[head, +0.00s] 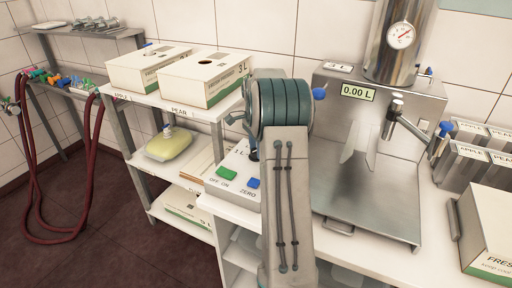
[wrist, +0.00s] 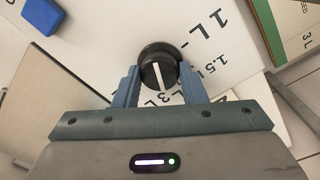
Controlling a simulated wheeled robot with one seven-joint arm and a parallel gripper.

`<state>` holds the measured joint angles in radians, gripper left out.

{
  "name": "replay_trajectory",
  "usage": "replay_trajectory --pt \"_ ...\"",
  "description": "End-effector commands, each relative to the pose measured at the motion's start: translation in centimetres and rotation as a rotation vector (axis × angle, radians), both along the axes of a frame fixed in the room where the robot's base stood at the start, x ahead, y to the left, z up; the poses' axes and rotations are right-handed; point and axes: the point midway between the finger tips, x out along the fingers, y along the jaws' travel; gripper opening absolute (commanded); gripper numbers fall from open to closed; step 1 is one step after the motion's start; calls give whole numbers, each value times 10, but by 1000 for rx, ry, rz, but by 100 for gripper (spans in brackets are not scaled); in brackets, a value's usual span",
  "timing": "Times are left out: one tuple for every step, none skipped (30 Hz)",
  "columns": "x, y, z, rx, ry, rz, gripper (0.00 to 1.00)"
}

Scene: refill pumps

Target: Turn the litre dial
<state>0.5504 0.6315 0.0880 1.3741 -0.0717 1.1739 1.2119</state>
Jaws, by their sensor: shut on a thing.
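The litre dial (wrist: 158,70) is a round black knob with a white pointer line, in the wrist view at the top middle. It sits on a white panel (wrist: 205,55) printed with 1 L, 1.5 L and 3 L. The white line points down in the picture, near the 3 L mark. My gripper (wrist: 160,84) has one finger on each side of the dial and is shut on it. In the head view my arm covers most of the dial and my gripper's fingers; the control box (head: 228,178) shows beside it.
The box has a green ON/OFF button (head: 226,173) and a blue ZERO button (head: 253,183). A display (head: 358,92) on the steel machine reads 0.00 L. White cartons (head: 205,78) stand on the shelf at left. Labelled grey holders (head: 465,160) and a carton (head: 490,240) stand at right.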

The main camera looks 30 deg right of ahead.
Motion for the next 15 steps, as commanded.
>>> replay_trajectory --pt "-1 1 1 2 4 44 15" --pt "-1 1 1 2 4 72 15" --pt "-1 1 1 2 4 110 15" --pt "-1 1 1 2 4 139 15" --pt "-1 1 1 2 3 168 15" --pt "0 1 1 1 3 205 15" --pt "0 1 1 1 3 234 15" --pt "0 1 1 1 3 263 15" --pt "0 1 1 2 3 300 15" --pt "0 1 1 2 3 328 15" --pt "-1 1 1 2 3 357 15" --pt "-1 1 1 3 3 394 15" --pt "-1 1 1 3 2 423 15" --pt "-1 1 1 3 2 451 15" --pt "-1 1 1 3 2 489 15"
